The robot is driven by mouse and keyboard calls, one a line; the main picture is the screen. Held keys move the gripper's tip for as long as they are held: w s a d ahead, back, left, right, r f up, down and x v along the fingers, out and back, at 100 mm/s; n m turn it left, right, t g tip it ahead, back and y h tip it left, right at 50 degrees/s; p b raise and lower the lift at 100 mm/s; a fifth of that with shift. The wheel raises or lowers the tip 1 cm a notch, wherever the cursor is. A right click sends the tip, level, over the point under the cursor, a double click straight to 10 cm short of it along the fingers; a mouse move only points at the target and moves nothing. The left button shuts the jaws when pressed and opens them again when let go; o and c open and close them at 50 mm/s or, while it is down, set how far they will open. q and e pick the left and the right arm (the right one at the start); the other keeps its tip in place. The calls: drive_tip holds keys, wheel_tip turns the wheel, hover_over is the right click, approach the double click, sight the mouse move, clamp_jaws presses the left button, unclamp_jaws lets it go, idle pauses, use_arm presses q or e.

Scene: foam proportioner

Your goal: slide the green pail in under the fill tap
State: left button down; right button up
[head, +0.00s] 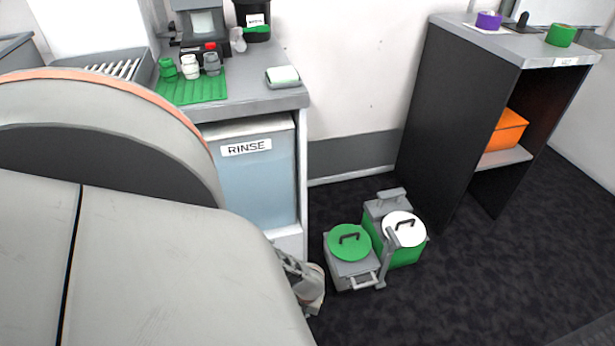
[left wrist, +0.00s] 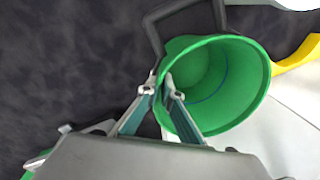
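The green pail (left wrist: 233,80) is open at the top and looks empty inside in the left wrist view. Its dark handle (left wrist: 155,35) sticks out past the rim at the upper left. My left gripper (left wrist: 161,82) is at the pail's near left rim, one finger outside and one inside. The fingers are close together and appear shut on the rim. In the head view, I cannot make out the pail or the left fingertips; my large grey arm covers the left foreground. My right gripper is not in view. I cannot identify the fill tap in either view.
A floor unit with a green lid (head: 349,242) and a white lid (head: 404,229) stands right of the RINSE cabinet (head: 258,180). A dark shelf (head: 440,115) stands behind it. A yellow part (left wrist: 298,55) lies close right of the pail. Dark floor is clear at right.

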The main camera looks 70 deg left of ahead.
use_arm(q)
drive_tip(key=shift+s+a+f, duration=0.1)
drive_tip(key=shift+s+a, duration=0.3)
drive_tip(key=shift+a, duration=0.25)
drive_tip(key=shift+s+a, duration=0.35)
drive_tip(key=shift+a, duration=0.25)
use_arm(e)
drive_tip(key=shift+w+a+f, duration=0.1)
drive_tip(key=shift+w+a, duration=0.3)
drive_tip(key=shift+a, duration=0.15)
use_arm(q)
drive_tip(key=c, duration=2.2)
unclamp_jaws()
drive_tip(key=shift+w+d, duration=0.1)
drive_tip(key=shift+w+d+r, duration=0.15)
drive_tip(key=shift+r, duration=1.85)
drive_tip(key=shift+w+d+r, duration=0.1)
drive_tip(key=shift+r, duration=1.9)
drive_tip(key=shift+w+d+r, duration=0.15)
drive_tip(key=shift+r, duration=1.85)
